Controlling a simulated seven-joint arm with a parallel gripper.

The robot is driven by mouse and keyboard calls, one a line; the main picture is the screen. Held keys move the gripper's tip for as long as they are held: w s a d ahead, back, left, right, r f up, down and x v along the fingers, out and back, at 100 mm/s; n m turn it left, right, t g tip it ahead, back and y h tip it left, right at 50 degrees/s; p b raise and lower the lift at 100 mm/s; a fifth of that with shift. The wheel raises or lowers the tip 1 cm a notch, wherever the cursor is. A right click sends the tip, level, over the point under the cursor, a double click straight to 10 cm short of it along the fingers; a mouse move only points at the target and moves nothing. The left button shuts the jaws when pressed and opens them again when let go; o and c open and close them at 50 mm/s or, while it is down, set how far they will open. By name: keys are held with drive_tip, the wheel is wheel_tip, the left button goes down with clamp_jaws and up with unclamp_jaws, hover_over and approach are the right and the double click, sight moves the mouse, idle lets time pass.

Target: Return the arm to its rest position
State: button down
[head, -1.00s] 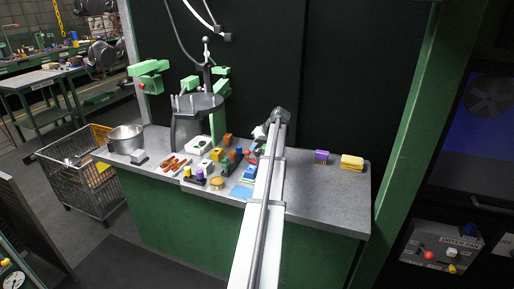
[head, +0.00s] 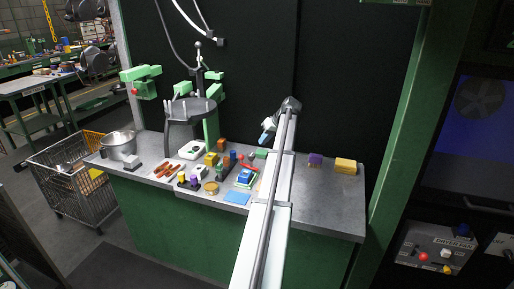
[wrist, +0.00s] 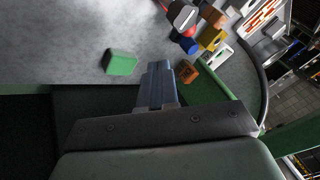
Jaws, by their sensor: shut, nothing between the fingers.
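My gripper (head: 267,132) is at the end of my long arm, raised above the back of the grey workbench (head: 320,209). In the wrist view my gripper (wrist: 157,84) shows its fingers together with nothing between them. The fingers are over the bench edge, apart from the objects below. A green block (wrist: 122,63) lies on the bench beside the fingertips in that view. My arm hides part of the middle of the bench in the head view.
Several small coloured blocks and tools crowd the bench's left half. A metal pot (head: 121,145) stands at the left end. A grey stand (head: 190,112) rises at the back. A yellow block (head: 345,166) and a purple block (head: 315,160) lie on the right. The front right is clear.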

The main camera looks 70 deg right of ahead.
drive_tip(key=shift+v, duration=1.9)
